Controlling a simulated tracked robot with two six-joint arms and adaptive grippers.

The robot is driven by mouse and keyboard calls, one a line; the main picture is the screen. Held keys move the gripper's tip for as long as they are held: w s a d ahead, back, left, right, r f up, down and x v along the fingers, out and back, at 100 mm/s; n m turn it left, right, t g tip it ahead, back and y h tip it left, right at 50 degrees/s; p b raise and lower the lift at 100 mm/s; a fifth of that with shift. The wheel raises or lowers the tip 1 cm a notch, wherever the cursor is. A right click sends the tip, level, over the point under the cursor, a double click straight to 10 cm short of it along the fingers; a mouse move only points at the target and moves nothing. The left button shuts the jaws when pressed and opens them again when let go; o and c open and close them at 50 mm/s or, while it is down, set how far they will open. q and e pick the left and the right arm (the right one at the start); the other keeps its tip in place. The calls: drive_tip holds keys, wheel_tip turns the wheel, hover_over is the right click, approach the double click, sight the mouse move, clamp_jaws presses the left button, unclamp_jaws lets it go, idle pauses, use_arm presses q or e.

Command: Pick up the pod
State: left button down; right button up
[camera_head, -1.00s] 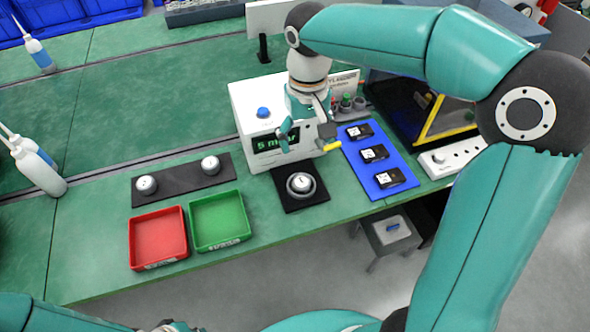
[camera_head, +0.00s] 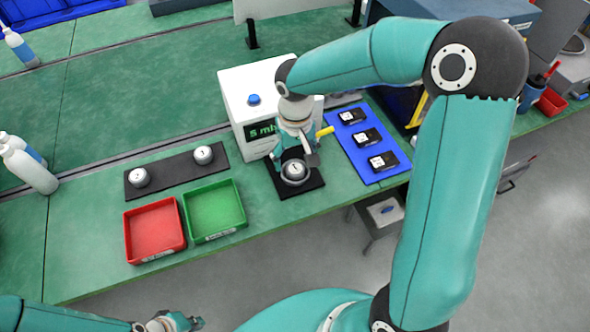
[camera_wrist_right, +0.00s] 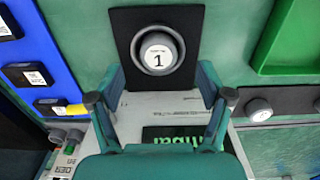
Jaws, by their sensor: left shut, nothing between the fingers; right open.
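A round silver pod with a white top marked 1 (camera_head: 294,170) sits in a dark ring holder on a black pad (camera_head: 314,184) in front of the white box. It also shows in the right wrist view (camera_wrist_right: 158,58). My right gripper (camera_head: 297,157) is open above and just behind this pod, pointing down. In the right wrist view its fingertips (camera_wrist_right: 160,84) are spread to either side, with the pod just beyond them. Two similar pods, the left one (camera_head: 139,177) and the right one (camera_head: 203,154), sit on a long dark strip. My left gripper (camera_head: 182,322) is shut and empty at the bottom edge.
The white box (camera_head: 238,95) with a blue button and green display stands behind the pad. A red tray (camera_head: 155,258) and a green tray (camera_head: 213,235) lie to the left. A blue mat (camera_head: 374,177) with three black modules lies right. White bottles (camera_head: 32,172) stand far left.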

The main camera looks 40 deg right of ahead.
sight(295, 168)
wheel_tip(295, 168, down, 4)
drive_tip(key=shift+w+d+f+p, duration=0.1)
drive_tip(key=shift+d+f+p, duration=0.05)
drive_tip(key=shift+f+p, duration=0.15)
drive_tip(key=shift+r, duration=0.1)
drive_tip(key=c, duration=1.3)
drive_tip(key=shift+o, duration=0.2)
